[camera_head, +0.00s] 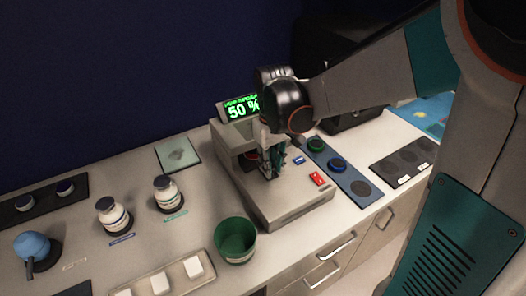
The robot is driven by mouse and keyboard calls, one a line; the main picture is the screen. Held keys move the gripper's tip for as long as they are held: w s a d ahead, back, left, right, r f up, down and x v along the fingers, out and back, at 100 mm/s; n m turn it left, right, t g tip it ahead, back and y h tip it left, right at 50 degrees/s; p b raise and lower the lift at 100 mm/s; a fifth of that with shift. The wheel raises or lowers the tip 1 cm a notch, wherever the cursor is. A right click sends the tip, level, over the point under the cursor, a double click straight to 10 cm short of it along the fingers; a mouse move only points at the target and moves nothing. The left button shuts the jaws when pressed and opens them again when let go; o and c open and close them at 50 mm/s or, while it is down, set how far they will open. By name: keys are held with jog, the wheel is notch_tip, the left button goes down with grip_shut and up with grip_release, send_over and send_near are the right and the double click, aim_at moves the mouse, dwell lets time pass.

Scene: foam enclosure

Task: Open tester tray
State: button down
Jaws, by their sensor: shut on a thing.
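The tester (286,207) is a grey machine on the counter, with a green-lit display (241,109) reading 50 %. My gripper (272,174) reaches down from the upper right into the recess of the tester, pointing downward. Its fingers are shut on a small part there that I take to be the tester tray. The fingers and the dark wrist hide most of that part, so how far the tray is out cannot be told.
A green cup (235,240) stands close to the tester's left front. Two white jars (167,193) (113,215) and a blue bulb (36,248) are farther left. A blue-grey plate (343,171) with round pads lies to the right. Drawers (325,268) are below the counter edge.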

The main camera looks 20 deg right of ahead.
jog(key=s, duration=0.3)
jog(key=s+d+p, duration=0.1)
jog(key=s, duration=0.5)
jog(key=shift+s+d+p, duration=0.1)
jog(key=shift+d+p, duration=0.25)
jog(key=shift+d, duration=0.05)
jog(key=c, duration=1.4)
grip_release()
jog(key=shift+o, duration=0.2)
jog(key=shift+r, duration=0.1)
notch_tip(320, 180, up, 12)
